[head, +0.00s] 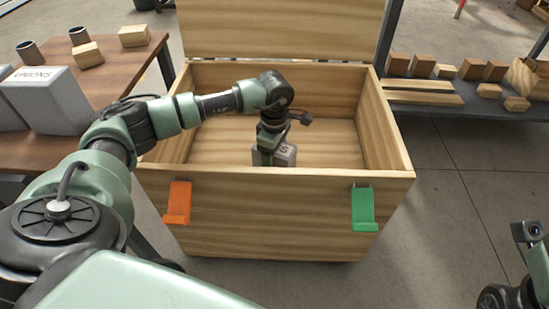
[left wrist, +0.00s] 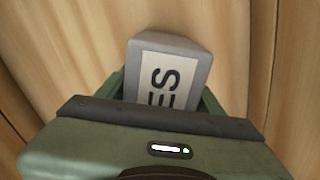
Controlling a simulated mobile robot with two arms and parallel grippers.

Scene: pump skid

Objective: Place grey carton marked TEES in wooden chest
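The grey carton (head: 275,155) is inside the open wooden chest (head: 275,212), near its front wall. In the left wrist view the carton (left wrist: 170,58) shows a white label with the letters "ES"; the rest of the label is hidden. My left gripper (head: 272,148) reaches down into the chest. Its green fingers (left wrist: 166,95) lie against both sides of the carton, shut on it. The carton's lower part is hidden by the chest wall, so I cannot tell if it touches the bottom. Only part of my right arm shows at the lower right edge; its fingers are out of view.
The chest lid (head: 280,28) stands open at the back. Orange (head: 178,203) and green (head: 363,208) brackets are on the chest's front. A table at left holds a grey carton marked UNIONS (head: 48,100), wooden blocks and cups. A shelf (head: 440,108) at right holds several blocks.

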